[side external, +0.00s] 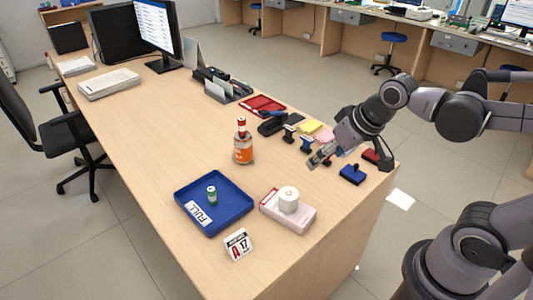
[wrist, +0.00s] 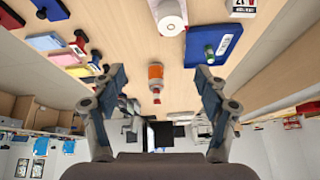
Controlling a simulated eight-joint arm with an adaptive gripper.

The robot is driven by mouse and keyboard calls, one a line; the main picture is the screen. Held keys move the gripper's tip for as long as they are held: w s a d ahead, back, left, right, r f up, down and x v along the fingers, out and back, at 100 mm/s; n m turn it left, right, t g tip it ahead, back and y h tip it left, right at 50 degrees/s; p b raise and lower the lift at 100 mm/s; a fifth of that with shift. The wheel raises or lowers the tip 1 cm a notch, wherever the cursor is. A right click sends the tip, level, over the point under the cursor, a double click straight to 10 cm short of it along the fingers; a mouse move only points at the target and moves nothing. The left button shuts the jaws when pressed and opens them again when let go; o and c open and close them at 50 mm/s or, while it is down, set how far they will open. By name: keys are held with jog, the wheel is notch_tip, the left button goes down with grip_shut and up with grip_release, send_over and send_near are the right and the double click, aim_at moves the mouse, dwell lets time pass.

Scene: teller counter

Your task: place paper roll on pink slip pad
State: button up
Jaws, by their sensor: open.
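The white paper roll (side external: 289,200) stands upright on the pink slip pad (side external: 270,207), near the counter's front edge. In the wrist view the roll (wrist: 171,18) shows at the top, with a pink edge of the pad (wrist: 154,8) beside it. My gripper (side external: 318,158) is open and empty above the counter, up and to the right of the roll and apart from it. In the wrist view its two fingers (wrist: 160,75) are spread wide with nothing held between them.
A blue tray (side external: 184,187) holding a small green cylinder is left of the pad. An orange bottle (side external: 243,150) stands behind them. A number card (side external: 238,245) is in front. Stamps, a blue stamp block (side external: 352,174) and coloured notes (side external: 311,126) lie near my gripper.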

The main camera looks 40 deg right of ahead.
jog(key=shift+s+d+f+n+t, duration=0.1)
jog(key=shift+s+d+n+t, duration=0.1)
jog(key=shift+s+n+t, duration=0.5)
